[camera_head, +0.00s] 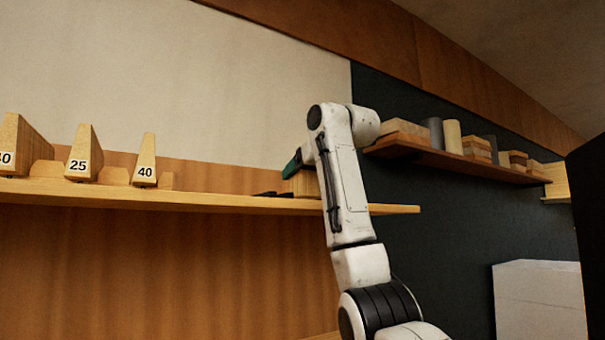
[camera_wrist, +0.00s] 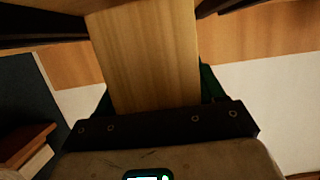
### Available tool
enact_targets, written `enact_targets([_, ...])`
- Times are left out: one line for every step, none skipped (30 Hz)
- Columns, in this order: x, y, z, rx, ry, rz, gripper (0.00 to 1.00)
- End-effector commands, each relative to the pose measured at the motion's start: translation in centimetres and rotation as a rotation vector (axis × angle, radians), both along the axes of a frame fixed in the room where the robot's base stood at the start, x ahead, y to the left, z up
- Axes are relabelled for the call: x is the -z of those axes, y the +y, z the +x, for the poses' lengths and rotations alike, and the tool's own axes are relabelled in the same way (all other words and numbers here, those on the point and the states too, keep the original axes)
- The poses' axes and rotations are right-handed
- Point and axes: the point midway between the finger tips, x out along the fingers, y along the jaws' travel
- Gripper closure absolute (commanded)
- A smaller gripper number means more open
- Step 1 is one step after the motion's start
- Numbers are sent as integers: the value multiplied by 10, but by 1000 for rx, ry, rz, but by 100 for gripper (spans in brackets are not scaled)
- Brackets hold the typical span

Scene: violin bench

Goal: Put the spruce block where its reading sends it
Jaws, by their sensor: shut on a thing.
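The spruce block (camera_wrist: 148,55) fills the middle of the wrist view, pale with straight grain. My gripper (camera_wrist: 152,92) is shut on it, with dark green parts showing at both sides of the block. In the head view a pale wooden block (camera_head: 305,183) shows at the shelf's right part, partly behind my arm, under the green end of my gripper (camera_head: 292,166). A small lit display (camera_wrist: 148,178) shows at the bottom of the wrist view, cut off; I cannot read it. Wedge-shaped wooden stands on the shelf bear the labels 25 (camera_head: 80,163) and 40 (camera_head: 145,172).
The long wooden shelf (camera_head: 220,203) holds another stand at far left (camera_head: 10,158), its label partly cut off. Small dark items (camera_head: 268,194) lie left of my gripper. A wall shelf (camera_head: 450,160) with blocks and cylinders is at right. A white box (camera_head: 538,300) stands low at right.

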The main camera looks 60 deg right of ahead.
Motion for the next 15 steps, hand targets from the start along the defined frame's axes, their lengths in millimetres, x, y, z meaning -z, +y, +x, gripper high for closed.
enact_targets([2, 0, 0, 0, -1, -1, 72])
enact_targets([3, 0, 0, 0, -1, -1, 72])
enact_targets([4, 0, 0, 0, -1, -1, 72])
enact_targets([5, 0, 0, 0, -1, -1, 72])
enact_targets([6, 0, 0, 0, -1, -1, 72])
enact_targets([7, 0, 0, 0, -1, -1, 72])
enact_targets([8, 0, 0, 0, -1, 0, 72])
enact_targets([8, 0, 0, 0, -1, -1, 72])
enact_targets([7, 0, 0, 0, -1, -1, 72])
enact_targets([7, 0, 0, 0, -1, -1, 72])
enact_targets([7, 0, 0, 0, 0, 1, 30])
enact_targets([7, 0, 0, 0, 0, 0, 26])
enact_targets([7, 0, 0, 0, 0, 0, 23])
enact_targets([7, 0, 0, 0, 0, 0, 20])
enact_targets([7, 0, 0, 0, 0, 0, 17])
